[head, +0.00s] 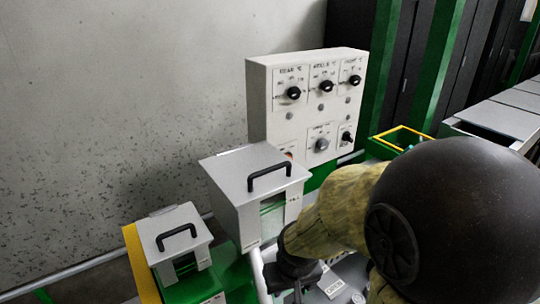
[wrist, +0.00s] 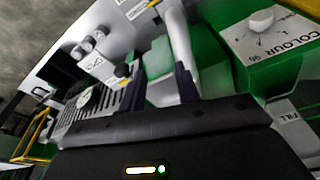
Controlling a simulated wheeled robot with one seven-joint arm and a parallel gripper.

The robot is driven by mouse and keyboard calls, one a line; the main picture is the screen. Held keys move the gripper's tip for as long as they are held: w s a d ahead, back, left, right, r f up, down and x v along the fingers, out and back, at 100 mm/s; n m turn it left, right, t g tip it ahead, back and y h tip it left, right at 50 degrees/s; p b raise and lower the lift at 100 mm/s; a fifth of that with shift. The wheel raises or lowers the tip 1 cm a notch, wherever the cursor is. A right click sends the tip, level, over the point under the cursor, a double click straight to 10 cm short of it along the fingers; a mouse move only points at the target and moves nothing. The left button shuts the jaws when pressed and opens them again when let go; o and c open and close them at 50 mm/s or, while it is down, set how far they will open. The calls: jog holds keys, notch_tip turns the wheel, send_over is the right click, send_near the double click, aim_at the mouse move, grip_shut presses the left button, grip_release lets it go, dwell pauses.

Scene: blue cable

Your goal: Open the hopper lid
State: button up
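In the head view, a larger white hopper box has a shut grey lid (head: 238,172) with a black bar handle (head: 270,176). A clear greenish window shows in its front. A smaller white box to its lower left also has a shut lid (head: 165,222) with a black handle (head: 177,234). I cannot tell which one the task means. My gripper (head: 284,278) is low in front of the larger box, partly hidden by my arm. In the wrist view, the two dark fingers of my gripper (wrist: 160,78) stand apart with nothing held between them. No lid handle shows clearly there.
A white control panel (head: 258,110) with black knobs stands behind the larger box. A yellow-rimmed green bin (head: 375,148) is at its right. In the wrist view, a green housing with a COLOUR dial plate (wrist: 262,45) is close on the right. A wall is behind.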

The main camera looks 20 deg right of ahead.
notch_tip(320, 180, up, 42)
jog(key=r+m+p, duration=0.1)
jog(key=m+p, duration=1.3)
jog(key=p, duration=0.1)
send_over(274, 167)
jog(key=s+d, duration=0.1)
jog(key=s, duration=0.3)
jog(key=shift+w+d+f+g+y, duration=0.1)
jog(key=shift+w+f+g+y, duration=0.15)
jog(key=shift+g+y, duration=0.05)
jog(key=w+f, duration=0.1)
jog(key=f, duration=0.4)
jog(key=w+f+p, duration=0.1)
jog(key=f, duration=0.5)
jog(key=w+a+f, duration=0.1)
jog(key=f, duration=0.5)
jog(key=shift+w+f+p, duration=0.1)
jog(key=shift+w+p, duration=0.05)
jog(key=shift+p, duration=0.2)
jog(key=shift+c, duration=0.2)
